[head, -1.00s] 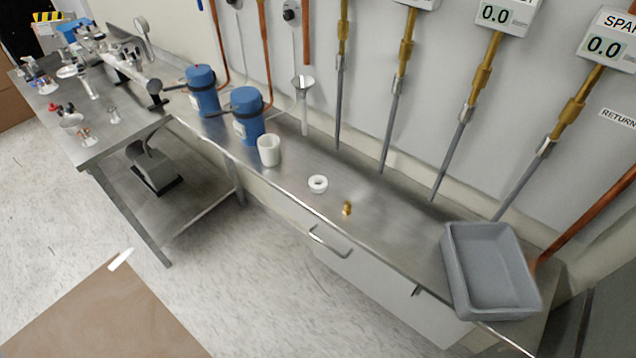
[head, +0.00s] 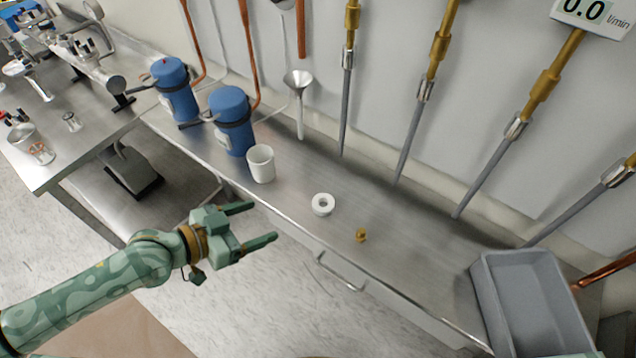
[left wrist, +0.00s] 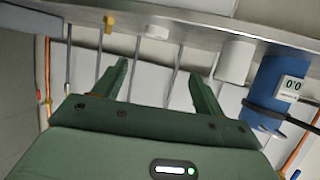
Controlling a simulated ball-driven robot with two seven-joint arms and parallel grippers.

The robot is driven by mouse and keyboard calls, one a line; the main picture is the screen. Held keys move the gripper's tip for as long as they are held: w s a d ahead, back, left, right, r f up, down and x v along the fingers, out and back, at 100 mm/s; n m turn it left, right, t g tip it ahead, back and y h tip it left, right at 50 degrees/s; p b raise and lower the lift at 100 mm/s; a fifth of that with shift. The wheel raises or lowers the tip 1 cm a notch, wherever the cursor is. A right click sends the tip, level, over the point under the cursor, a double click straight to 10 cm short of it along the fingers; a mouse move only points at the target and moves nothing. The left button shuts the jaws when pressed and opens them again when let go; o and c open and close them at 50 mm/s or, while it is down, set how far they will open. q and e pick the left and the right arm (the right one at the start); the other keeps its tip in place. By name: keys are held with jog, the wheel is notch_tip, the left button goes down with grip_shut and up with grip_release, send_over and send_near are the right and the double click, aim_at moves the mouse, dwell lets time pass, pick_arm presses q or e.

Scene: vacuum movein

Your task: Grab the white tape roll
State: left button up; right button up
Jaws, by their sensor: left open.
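The white tape roll (head: 323,204) lies flat on the steel bench, between the white cup and a small brass fitting. It also shows in the left wrist view at the bench edge (left wrist: 157,32), beyond and between my fingers. My left gripper (head: 262,223) is open and empty, in front of the bench edge, to the left of the roll and apart from it. In the left wrist view its two green fingers (left wrist: 160,75) stand spread with nothing between them. My right gripper does not show.
A white cup (head: 261,164) stands left of the roll, with two blue canisters (head: 231,120) behind it. A brass fitting (head: 361,236) stands right of the roll. A grey bin (head: 525,305) sits at the bench's right end. A drawer handle (head: 340,273) juts from the front.

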pick_arm(q)
jog(key=b, duration=0.1)
send_near(321, 204)
jog(key=shift+w+d+f, duration=0.15)
jog(key=shift+w+d, duration=0.65)
jog(key=shift+w, duration=0.2)
jog(key=shift+w+d+f, duration=0.2)
jog(key=shift+w+d, duration=0.05)
jog(key=shift+d, duration=0.3)
jog(key=b+x, duration=0.1)
jog(key=x, duration=0.4)
jog(key=shift+s+f+b, duration=0.2)
jog(key=shift+f+b, duration=0.15)
jog(key=shift+f, duration=0.05)
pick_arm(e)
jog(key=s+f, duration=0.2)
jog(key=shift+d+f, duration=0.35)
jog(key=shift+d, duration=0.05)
pick_arm(q)
jog(key=c, duration=1.1)
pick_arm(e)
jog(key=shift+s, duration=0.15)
